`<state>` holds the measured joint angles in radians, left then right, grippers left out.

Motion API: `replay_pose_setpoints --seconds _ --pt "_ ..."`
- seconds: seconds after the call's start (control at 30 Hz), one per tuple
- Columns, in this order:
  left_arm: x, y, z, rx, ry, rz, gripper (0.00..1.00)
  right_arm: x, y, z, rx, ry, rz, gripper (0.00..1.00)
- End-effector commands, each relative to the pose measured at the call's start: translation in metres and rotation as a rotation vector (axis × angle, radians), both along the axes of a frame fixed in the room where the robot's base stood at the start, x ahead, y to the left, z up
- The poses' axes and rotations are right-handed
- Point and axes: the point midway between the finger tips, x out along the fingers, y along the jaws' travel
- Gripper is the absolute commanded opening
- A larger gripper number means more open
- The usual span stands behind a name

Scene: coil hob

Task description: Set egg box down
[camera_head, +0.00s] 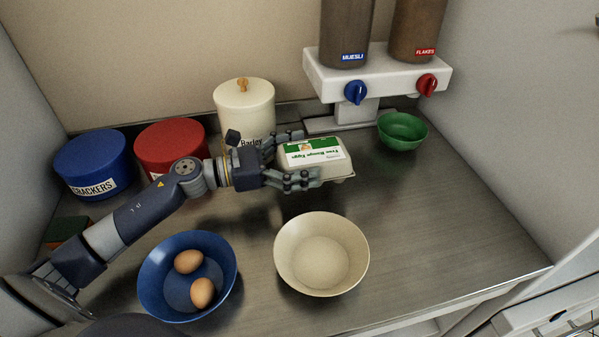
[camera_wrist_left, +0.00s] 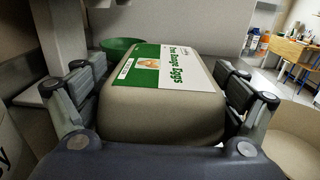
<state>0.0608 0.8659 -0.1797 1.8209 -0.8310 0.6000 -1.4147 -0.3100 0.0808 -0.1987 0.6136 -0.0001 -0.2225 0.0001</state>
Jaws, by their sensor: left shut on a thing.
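The egg box (camera_head: 316,154) is a pale grey-beige carton with a green and white "Free Range Eggs" label. My left gripper (camera_head: 292,163) is shut on it, with one finger along each side. The left wrist view shows the egg box (camera_wrist_left: 165,105) filling the space between the fingers of my left gripper (camera_wrist_left: 160,95). In the head view the box is over the steel counter (camera_head: 420,220), behind the cream bowl. I cannot tell whether its underside touches the counter. My right gripper is not in view.
A cream bowl (camera_head: 321,255) and a blue bowl (camera_head: 189,300) with two eggs stand in front. Blue crackers tin (camera_head: 93,160), red tin (camera_head: 170,145) and barley jar (camera_head: 245,105) stand behind. The right counter is clear.

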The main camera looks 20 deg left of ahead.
Motion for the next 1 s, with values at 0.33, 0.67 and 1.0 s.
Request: replay_pose_setpoints --seconds 0.33,0.67,1.0 --pt "0.000 0.000 -0.039 -0.001 -0.001 0.001 0.48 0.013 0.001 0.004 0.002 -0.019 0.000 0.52" --pt "0.000 0.000 -0.044 0.002 -0.002 -0.001 0.48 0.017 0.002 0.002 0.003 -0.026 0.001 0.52" --pt "0.000 0.000 -0.044 0.001 -0.002 -0.001 1.00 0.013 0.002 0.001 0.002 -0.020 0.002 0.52"
